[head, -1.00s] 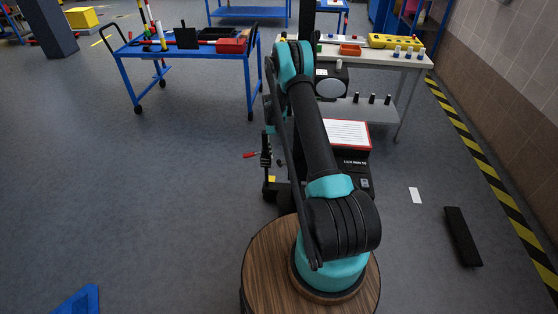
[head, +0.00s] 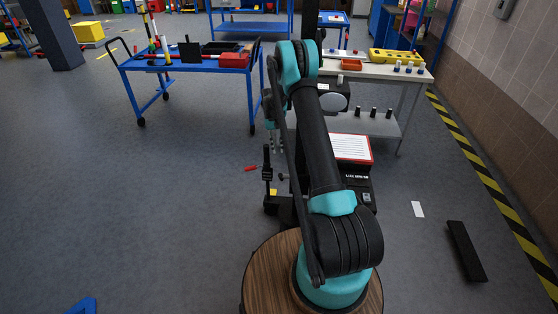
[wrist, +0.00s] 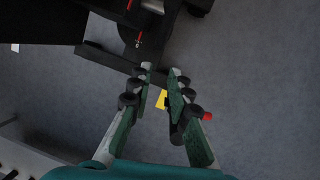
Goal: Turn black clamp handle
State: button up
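The black clamp handle (head: 267,172) stands upright at the left of a black machine (head: 357,185) in the head view, with a red-tipped lever (head: 250,168) pointing left. My gripper (head: 275,143) hangs just above and behind it, partly hidden by my arm. In the wrist view my gripper (wrist: 160,76) has its two green-padded fingers spread apart with nothing gripped between them. The red tip (wrist: 207,116) shows beside the right finger, and the dark clamp parts there are mostly hidden by that finger. I cannot tell whether it touches the clamp.
A yellow patch (wrist: 162,99) shows between the fingers. The machine carries a red-edged white sheet (head: 350,148). A blue trolley (head: 190,66) and a grey-white workbench (head: 385,65) stand behind. A black bar (head: 466,250) lies on the right.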

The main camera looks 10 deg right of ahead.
jog(key=shift+w+r+t, duration=0.45)
jog(key=shift+w+t, duration=0.05)
jog(key=shift+w, duration=0.1)
grip_shut()
jog(key=s+x, duration=0.1)
jog(key=x, duration=0.7)
jog(key=s+x, duration=0.1)
jog(key=x, duration=0.3)
jog(key=shift+s, duration=0.4)
jog(key=shift+s+a+f, duration=0.1)
jog(key=shift+s+f, duration=0.05)
jog(key=shift+f, duration=0.5)
jog(key=shift+s+f, duration=0.15)
jog(key=shift+f, duration=0.15)
jog(key=shift+s+a+f, duration=0.25)
jog(key=shift+s+f, duration=0.35)
jog(key=shift+f, duration=0.15)
